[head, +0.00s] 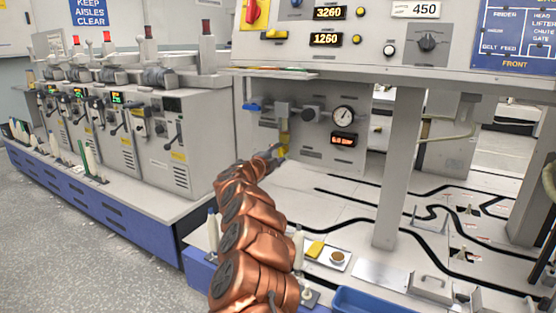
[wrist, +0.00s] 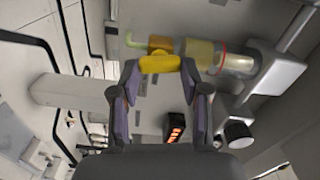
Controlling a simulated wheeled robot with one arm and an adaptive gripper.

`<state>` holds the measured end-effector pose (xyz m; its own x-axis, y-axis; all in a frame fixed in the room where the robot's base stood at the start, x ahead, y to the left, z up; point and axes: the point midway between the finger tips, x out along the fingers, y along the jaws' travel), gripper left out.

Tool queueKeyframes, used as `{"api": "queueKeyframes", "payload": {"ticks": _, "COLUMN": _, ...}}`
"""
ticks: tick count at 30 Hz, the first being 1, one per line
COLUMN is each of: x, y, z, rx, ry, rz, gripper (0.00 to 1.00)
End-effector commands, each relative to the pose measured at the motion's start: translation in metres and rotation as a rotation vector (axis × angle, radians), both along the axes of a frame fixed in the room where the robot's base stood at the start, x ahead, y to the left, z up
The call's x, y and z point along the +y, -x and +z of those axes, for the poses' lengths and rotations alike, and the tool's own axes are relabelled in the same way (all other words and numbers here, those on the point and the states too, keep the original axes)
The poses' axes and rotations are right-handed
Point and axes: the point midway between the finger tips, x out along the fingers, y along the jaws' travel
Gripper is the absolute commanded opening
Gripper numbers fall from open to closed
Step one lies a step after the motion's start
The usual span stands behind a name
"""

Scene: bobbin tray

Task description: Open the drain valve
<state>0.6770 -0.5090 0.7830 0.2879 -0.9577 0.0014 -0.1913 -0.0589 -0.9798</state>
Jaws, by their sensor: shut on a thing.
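The drain valve's yellow handle (wrist: 160,64) is between my gripper's (wrist: 159,68) two fingertips, which touch it at both ends in the wrist view. Beside it is the filter bowl (wrist: 199,51), amber and clear with a red ring. In the head view, the yellow handle (head: 281,152) shows just past the end of my copper-coloured arm, below the filter unit (head: 284,125) on the grey panel. My gripper (head: 274,153) is small there and partly hidden by my wrist. I cannot tell from these views how far the handle is turned.
A blue lever (head: 251,107), a round gauge (head: 343,117) and an orange-lit display (head: 344,139) sit on the same panel. A grey post (head: 398,170) stands to the right.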

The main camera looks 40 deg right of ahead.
Motion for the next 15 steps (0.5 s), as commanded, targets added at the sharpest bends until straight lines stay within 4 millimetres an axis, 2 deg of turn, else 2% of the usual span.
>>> {"api": "queueKeyframes", "payload": {"ticks": 7, "x": -0.0005, "y": 0.0008, "z": -0.0034, "rx": -0.133, "ry": -0.042, "rz": -0.002, "gripper": 0.11}}
{"api": "queueKeyframes", "payload": {"ticks": 15, "x": -0.0007, "y": 0.0009, "z": -0.0024, "rx": -0.198, "ry": -0.061, "rz": -0.001, "gripper": 0.11}}
